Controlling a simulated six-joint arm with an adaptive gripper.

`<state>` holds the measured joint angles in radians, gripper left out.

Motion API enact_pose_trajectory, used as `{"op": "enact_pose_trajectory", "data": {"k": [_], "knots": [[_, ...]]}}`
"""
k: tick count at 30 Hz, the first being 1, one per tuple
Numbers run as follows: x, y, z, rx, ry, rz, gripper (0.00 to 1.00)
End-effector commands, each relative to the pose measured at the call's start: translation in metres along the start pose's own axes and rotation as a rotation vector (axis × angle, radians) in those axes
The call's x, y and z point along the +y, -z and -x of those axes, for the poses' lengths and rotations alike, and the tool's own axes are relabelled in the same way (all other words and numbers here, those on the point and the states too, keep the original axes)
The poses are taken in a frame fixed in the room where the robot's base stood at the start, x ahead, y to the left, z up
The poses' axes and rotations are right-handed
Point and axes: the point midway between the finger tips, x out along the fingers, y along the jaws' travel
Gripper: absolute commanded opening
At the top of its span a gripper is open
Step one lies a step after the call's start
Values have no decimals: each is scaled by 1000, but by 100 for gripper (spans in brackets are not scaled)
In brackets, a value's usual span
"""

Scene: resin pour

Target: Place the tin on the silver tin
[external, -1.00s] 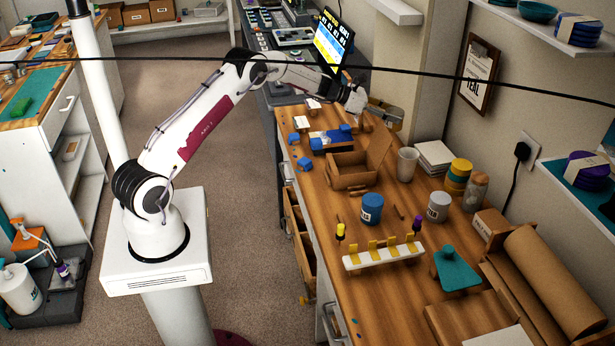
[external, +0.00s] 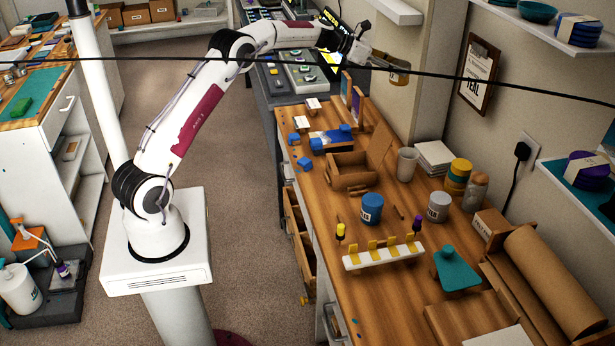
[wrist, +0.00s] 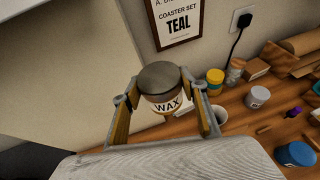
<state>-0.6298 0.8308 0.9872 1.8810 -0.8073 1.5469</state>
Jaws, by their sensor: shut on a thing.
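My gripper (wrist: 162,98) is shut on a tin labelled WAX (wrist: 166,103), with a grey-brown lid, one finger on each side. In the external view my gripper (external: 383,66) is high above the far end of the bench, beside the wall. The silver tin (external: 439,207) stands upright on the bench, well below and toward the camera from my gripper. In the wrist view the silver tin (wrist: 258,97) is right of the held tin. Nothing is on its top.
A white rack (external: 385,257) stands in front.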

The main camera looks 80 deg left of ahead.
Motion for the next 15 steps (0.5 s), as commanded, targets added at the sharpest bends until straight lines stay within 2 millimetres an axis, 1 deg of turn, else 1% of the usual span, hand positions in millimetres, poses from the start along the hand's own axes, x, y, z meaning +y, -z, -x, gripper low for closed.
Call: {"op": "enact_pose_trajectory", "data": {"k": [1,3,8,12,15], "knots": [[-1,-7,1,-3,-1,-2,16],[-10,-7,-7,0,-6,6,16],[-24,-13,-20,0,-25,18,16],[-40,-19,-32,1,-45,31,16],[-56,-23,-44,3,-62,42,16]]}}
